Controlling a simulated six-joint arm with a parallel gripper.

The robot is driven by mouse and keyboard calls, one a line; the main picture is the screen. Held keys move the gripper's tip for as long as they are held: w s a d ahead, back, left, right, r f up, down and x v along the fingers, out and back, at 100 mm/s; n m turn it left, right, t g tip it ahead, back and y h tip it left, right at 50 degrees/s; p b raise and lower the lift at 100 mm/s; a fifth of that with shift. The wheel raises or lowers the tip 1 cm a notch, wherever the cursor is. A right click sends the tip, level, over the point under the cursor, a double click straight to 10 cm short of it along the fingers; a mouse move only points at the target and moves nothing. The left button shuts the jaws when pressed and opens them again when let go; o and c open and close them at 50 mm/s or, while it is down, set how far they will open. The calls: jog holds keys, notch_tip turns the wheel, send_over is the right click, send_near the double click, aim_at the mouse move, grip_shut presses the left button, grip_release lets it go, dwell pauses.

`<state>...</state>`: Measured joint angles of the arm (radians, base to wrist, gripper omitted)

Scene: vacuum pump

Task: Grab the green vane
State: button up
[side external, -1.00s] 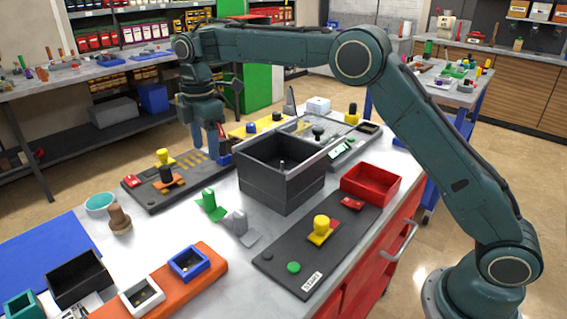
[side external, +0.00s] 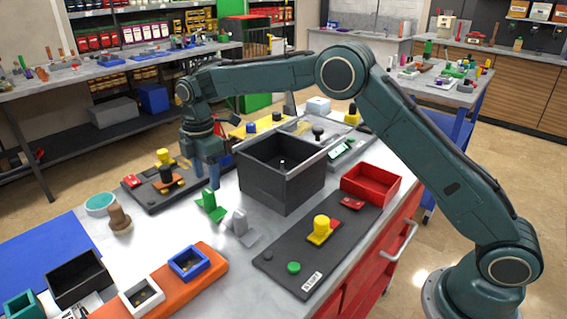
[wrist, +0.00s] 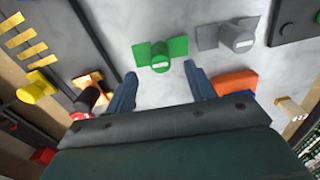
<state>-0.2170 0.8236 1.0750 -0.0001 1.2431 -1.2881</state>
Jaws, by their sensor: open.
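The green vane (side external: 211,207) stands on the light worktop, left of the black box. It has a flat base with a raised part. In the wrist view the green vane (wrist: 160,54) lies just beyond my fingertips, between their lines. My gripper (side external: 207,183) points down just behind and above the vane in the side view. Its blue fingers (wrist: 160,72) are spread apart with nothing between them. I cannot tell the exact height above the vane.
A similar grey vane (side external: 241,228) stands close beside the green one. The tall black box (side external: 283,188) is to the right. A dark panel with a yellow knob (side external: 163,158) lies behind left. A brown peg (side external: 119,219) and orange block (side external: 215,262) are nearer the front.

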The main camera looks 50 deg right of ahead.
aim_at(208, 191)
jog(key=shift+f, duration=0.8)
jog(key=shift+a+f, duration=0.15)
jog(key=shift+f, duration=2.45)
jog(key=c, duration=1.1)
jog(key=shift+r, duration=0.15)
notch_tip(208, 191, up, 20)
jog(key=shift+f, duration=0.15)
